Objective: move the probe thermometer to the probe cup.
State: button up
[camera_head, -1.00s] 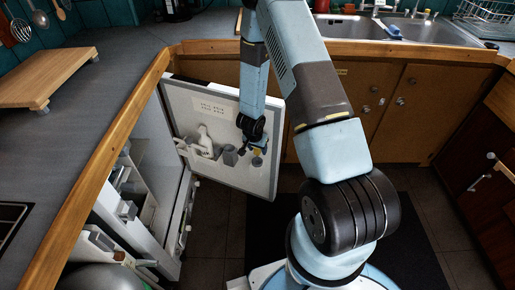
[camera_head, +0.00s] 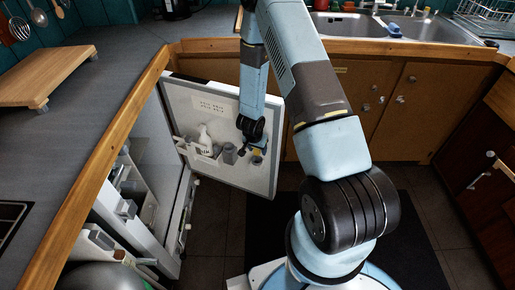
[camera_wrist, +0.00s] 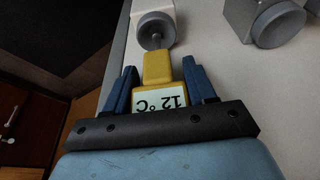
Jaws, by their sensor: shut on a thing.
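The probe thermometer (camera_wrist: 158,68) is yellow, with a pale display reading 12 °C upside down in the wrist view. My gripper (camera_wrist: 158,78) is shut on its body between the two blue fingers. Its thin grey stem points away from me to a round grey cup (camera_wrist: 153,24) on a pale mount. I cannot tell whether the tip is inside it. A second grey cup (camera_wrist: 279,24) is to the right. I cannot tell which is the probe cup. In the head view, my gripper (camera_head: 252,147) is at the open door's inner face, the thermometer small and partly hidden.
The open cabinet with shelves (camera_head: 143,190) is on the left. A wooden-edged counter (camera_head: 120,130) runs above it. Dark floor lies below the door.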

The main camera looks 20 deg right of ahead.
jog(key=shift+f, duration=0.15)
jog(key=o, duration=1.2)
jog(key=shift+o, duration=0.2)
jog(key=w+v, duration=0.1)
jog(key=v, duration=1.6)
jog(key=shift+d+r, duration=0.3)
jog(key=shift+r, duration=0.1)
jog(key=shift+s, duration=0.1)
